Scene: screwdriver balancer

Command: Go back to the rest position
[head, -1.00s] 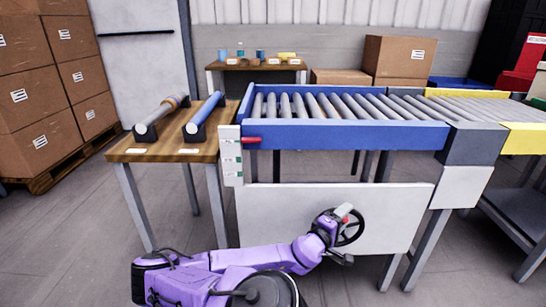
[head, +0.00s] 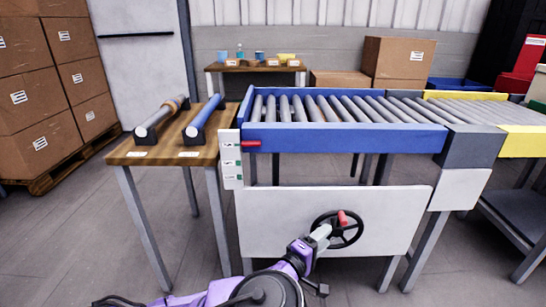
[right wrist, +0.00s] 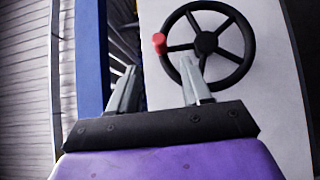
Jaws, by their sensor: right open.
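A black handwheel (head: 352,238) with a red knob (head: 342,218) is mounted on the white panel under the conveyor. My right gripper (head: 321,235), on a purple arm, is in front of the wheel's left side. In the right wrist view, its two grey fingers (right wrist: 158,88) are spread with nothing between them. The handwheel (right wrist: 207,43) and its red knob (right wrist: 159,42) are beyond the fingertips there. The knob is not gripped. My left gripper is not in view.
The blue-sided roller conveyor (head: 345,137) stands above the wheel's white panel (head: 275,225). A wooden table (head: 170,156) with two rollers on cradles is at left. Stacked boxes (head: 75,70) stand farther left. The floor in front is mostly clear.

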